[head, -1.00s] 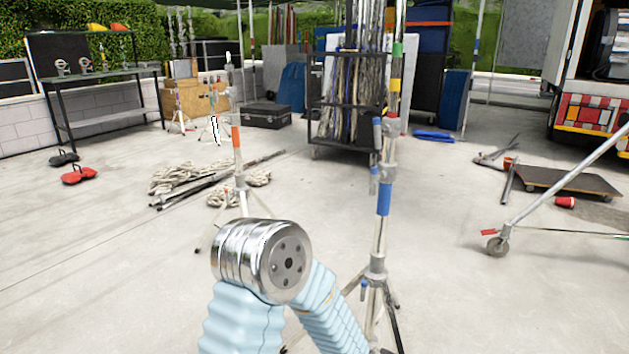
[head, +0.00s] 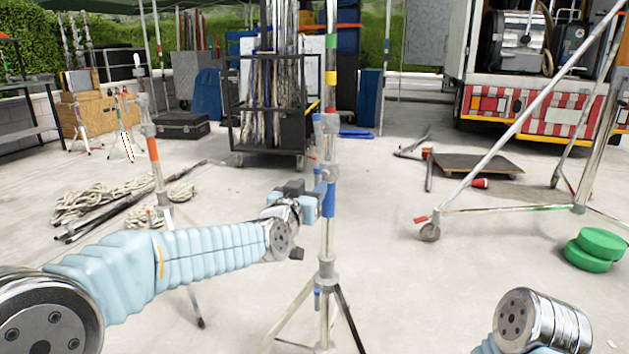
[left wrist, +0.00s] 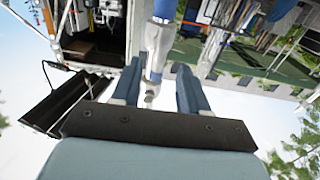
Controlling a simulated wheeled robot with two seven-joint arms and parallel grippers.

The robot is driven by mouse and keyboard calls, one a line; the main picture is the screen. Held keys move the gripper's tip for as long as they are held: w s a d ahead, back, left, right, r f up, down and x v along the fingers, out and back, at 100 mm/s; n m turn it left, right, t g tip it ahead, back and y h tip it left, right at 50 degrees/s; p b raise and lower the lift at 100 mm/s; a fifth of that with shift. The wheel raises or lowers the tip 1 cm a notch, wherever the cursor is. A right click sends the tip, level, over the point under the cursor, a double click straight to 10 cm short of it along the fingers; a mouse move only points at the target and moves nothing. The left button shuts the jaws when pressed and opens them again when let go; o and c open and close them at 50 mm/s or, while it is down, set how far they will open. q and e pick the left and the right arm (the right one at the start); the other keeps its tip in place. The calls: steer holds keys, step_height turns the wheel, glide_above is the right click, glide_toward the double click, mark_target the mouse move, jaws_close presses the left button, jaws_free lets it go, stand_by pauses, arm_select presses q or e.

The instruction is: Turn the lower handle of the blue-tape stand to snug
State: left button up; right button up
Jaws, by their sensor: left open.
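The blue-tape stand (head: 328,240) is upright in the middle of the head view, with a band of blue tape (head: 329,203) on its pole. A small blue lower handle (head: 317,294) sticks out left of the lower collar (head: 327,270). My left gripper (head: 313,198) is open at the pole's left, at blue-tape height and well above that handle. In the left wrist view, its blue fingers (left wrist: 158,68) spread either side of a grey collar (left wrist: 157,45), with blue tape (left wrist: 164,9) beyond. Contact cannot be told. My right gripper is out of view.
An orange-tape stand (head: 153,150) and coiled ropes (head: 105,203) are at left. A black rack cart (head: 262,150) stands behind. A wheeled frame (head: 500,140) and green discs (head: 594,248) are at right. Open floor surrounds the stand's legs.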

mark_target(316, 182)
arm_select(q)
steer(key=x, duration=0.5)
steer(key=shift+c, duration=0.2)
jaws_close()
